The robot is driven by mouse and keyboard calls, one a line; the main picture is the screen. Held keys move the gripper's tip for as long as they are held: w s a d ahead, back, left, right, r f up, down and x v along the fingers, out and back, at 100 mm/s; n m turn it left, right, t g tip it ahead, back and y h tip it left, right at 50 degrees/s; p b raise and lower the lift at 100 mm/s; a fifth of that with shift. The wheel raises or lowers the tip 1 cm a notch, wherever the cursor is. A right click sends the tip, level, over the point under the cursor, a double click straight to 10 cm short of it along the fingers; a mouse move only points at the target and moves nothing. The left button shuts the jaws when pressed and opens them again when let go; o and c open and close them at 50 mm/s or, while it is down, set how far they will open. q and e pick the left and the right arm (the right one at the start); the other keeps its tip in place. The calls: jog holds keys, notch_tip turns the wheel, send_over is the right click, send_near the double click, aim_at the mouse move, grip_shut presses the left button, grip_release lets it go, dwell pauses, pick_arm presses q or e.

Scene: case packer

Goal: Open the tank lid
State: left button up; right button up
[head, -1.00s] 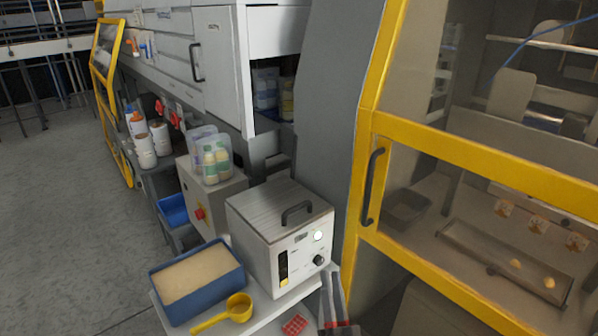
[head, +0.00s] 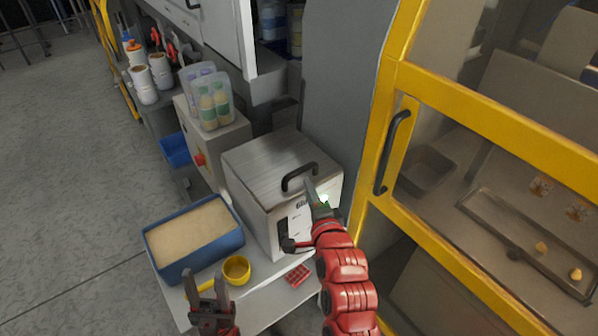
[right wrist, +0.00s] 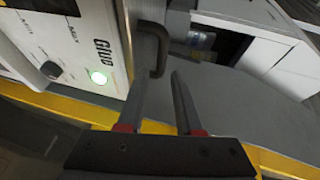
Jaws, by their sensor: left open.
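The tank is a white box (head: 258,218) with a grey lid (head: 265,165) and a dark bar handle (head: 299,172) on top. The lid lies flat and shut. My right gripper (head: 310,184) reaches over the front of the tank to the handle. In the right wrist view, the fingers of this gripper (right wrist: 160,72) are apart, with the handle (right wrist: 156,50) at and between their tips; contact cannot be told. My red right arm hides part of the front panel. My left gripper (head: 206,280) is open and empty, low in front of the blue bin.
A blue bin (head: 170,268) of pale granules and a yellow scoop (head: 236,268) stand left of the tank. A bottle tub (head: 208,98) stands behind. A yellow-framed door (head: 385,190) borders the right. Open floor lies left.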

aim_at(302, 171)
jog(key=p+x, duration=0.1)
jog(key=x, duration=0.2)
jog(key=p+x, duration=0.1)
jog(key=x, duration=0.3)
jog(key=p+x, duration=0.1)
jog(key=x, duration=0.3)
jog(key=shift+w+r+p, duration=0.1)
jog(key=shift+r+p, duration=0.25)
jog(key=shift+p, duration=0.05)
jog(key=shift+w+a+f, duration=0.1)
jog(key=shift+w+f, duration=0.2)
jog(key=shift+w, duration=0.4)
grip_shut()
